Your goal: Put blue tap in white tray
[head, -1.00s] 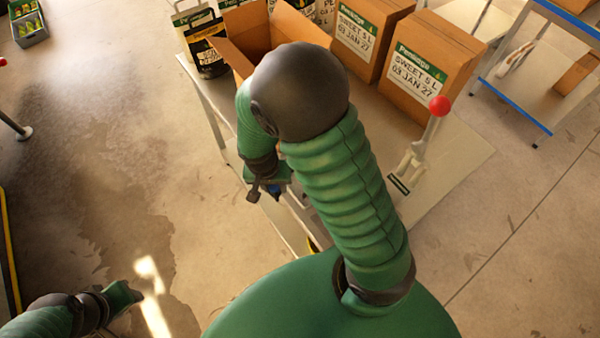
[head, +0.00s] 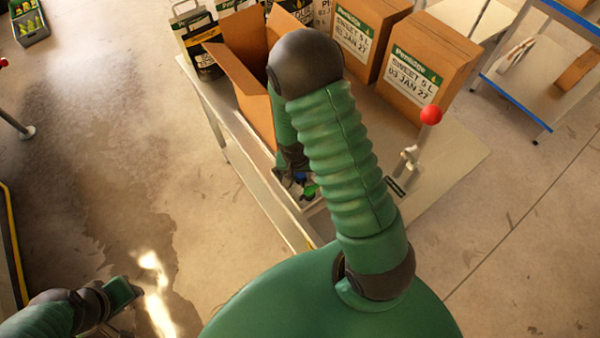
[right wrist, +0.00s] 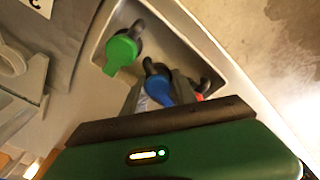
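The white tray (right wrist: 187,45) fills the upper middle of the right wrist view. A green tap (right wrist: 122,50) with a dark spout lies in it, and part of a red tap (right wrist: 198,97) shows behind a finger. The blue tap (right wrist: 159,90), also with a dark spout, is between the fingers of my right gripper (right wrist: 157,92), which looks shut on it, over the tray. In the head view my right gripper (head: 290,176) is low at the table's near edge, partly hidden by my arm. My left gripper (head: 128,298) is at the lower left, its fingers unclear.
An open cardboard box (head: 240,72) stands just beyond my right gripper. Closed boxes (head: 418,70) and black-and-white packages (head: 203,58) stand at the back. A press lever with a red knob (head: 431,115) rises to the right.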

